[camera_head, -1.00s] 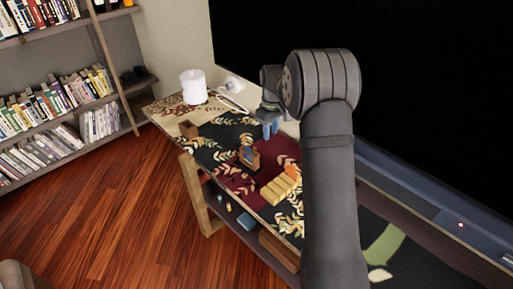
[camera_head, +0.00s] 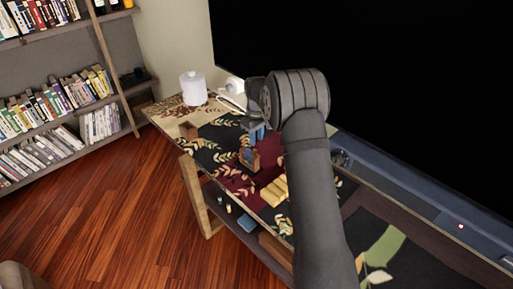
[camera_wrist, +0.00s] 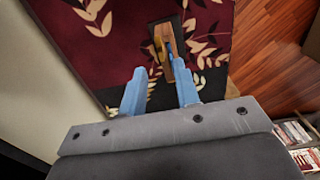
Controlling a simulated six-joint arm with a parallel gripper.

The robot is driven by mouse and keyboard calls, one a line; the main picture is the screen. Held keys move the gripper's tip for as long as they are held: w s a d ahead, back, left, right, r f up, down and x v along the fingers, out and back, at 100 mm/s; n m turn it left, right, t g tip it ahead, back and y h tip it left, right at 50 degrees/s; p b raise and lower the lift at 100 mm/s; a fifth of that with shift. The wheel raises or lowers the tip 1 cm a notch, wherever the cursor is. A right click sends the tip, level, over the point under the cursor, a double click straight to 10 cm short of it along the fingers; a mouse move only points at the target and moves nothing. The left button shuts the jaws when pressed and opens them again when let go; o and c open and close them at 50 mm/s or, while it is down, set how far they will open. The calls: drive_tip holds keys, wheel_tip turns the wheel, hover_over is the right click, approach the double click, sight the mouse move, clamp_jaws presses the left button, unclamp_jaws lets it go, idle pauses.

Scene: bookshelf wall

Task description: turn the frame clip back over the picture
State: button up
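A small wooden picture frame (camera_head: 249,158) with a blue front stands on the patterned runner, near the front of the table. In the wrist view it shows from above as a brown strip (camera_wrist: 172,45) with a yellowish part on its left side. The clip is too small to tell apart or to read its position. My gripper (camera_head: 256,134) has blue fingers and hangs just above and behind the frame in the head view. In the wrist view the fingers of my gripper (camera_wrist: 160,70) are apart and empty, with the frame just beyond the tips.
Yellow blocks (camera_head: 274,191) lie right of the frame, partly behind my arm. A small brown block (camera_head: 188,130) and a white canister (camera_head: 193,88) stand at the left. A dark screen (camera_head: 400,80) rises behind the table. A bookshelf (camera_head: 60,110) stands at the left.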

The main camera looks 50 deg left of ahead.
sight(256, 150)
drive_tip(key=shift+f, duration=2.8)
clamp_jaws()
